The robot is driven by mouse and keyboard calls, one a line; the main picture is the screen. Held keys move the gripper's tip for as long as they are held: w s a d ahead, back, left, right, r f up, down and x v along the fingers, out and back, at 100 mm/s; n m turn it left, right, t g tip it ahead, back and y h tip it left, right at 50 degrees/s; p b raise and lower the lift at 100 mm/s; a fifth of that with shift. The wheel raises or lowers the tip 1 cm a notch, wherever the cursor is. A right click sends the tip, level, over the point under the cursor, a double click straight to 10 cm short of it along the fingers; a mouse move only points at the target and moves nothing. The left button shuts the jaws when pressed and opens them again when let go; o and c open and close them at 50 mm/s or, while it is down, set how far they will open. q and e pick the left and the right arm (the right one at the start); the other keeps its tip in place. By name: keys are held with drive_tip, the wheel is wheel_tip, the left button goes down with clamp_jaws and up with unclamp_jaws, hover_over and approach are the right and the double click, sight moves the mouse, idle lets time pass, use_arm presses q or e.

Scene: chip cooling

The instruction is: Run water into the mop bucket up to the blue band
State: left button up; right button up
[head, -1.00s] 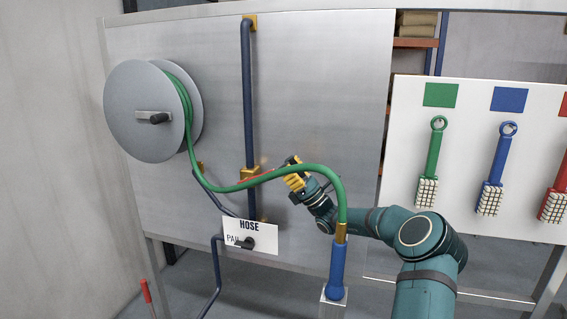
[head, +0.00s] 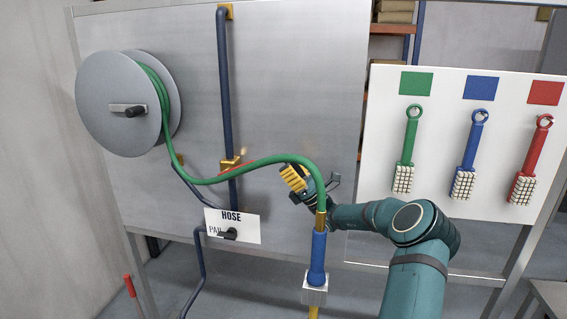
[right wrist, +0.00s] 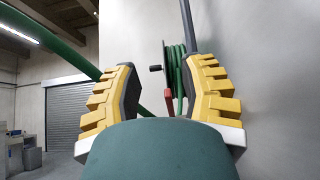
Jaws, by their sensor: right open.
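The mop bucket and its blue band are in neither view. A brass valve (head: 230,163) sits on the blue pipe (head: 223,90); a red lever (head: 238,169) beside it is partly hidden by the green hose. A HOSE/PAIL sign (head: 246,228) carries a black knob (head: 230,234) that covers part of the lower word. My right gripper (head: 292,177) is open and empty, right of the valve and close to the hose. In the right wrist view its yellow fingers (right wrist: 166,66) are apart, with a red piece (right wrist: 168,101) showing beyond them. My left gripper is not in view.
The green hose (head: 270,160) arches from the grey reel (head: 105,100) to a blue nozzle (head: 318,255) in a holder, passing by my right gripper. Green, blue and red brushes (head: 465,160) hang on a white board at right. A red handle (head: 129,286) stands low at left.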

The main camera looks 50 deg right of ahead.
drive_tip(key=shift+s+d+f+p, duration=0.15)
drive_tip(key=shift+s+d+f, duration=0.15)
drive_tip(key=shift+s, duration=0.35)
drive_tip(key=shift+s+d+f+p, duration=0.15)
drive_tip(key=shift+s+d+f, duration=0.15)
drive_tip(key=shift+s, duration=0.3)
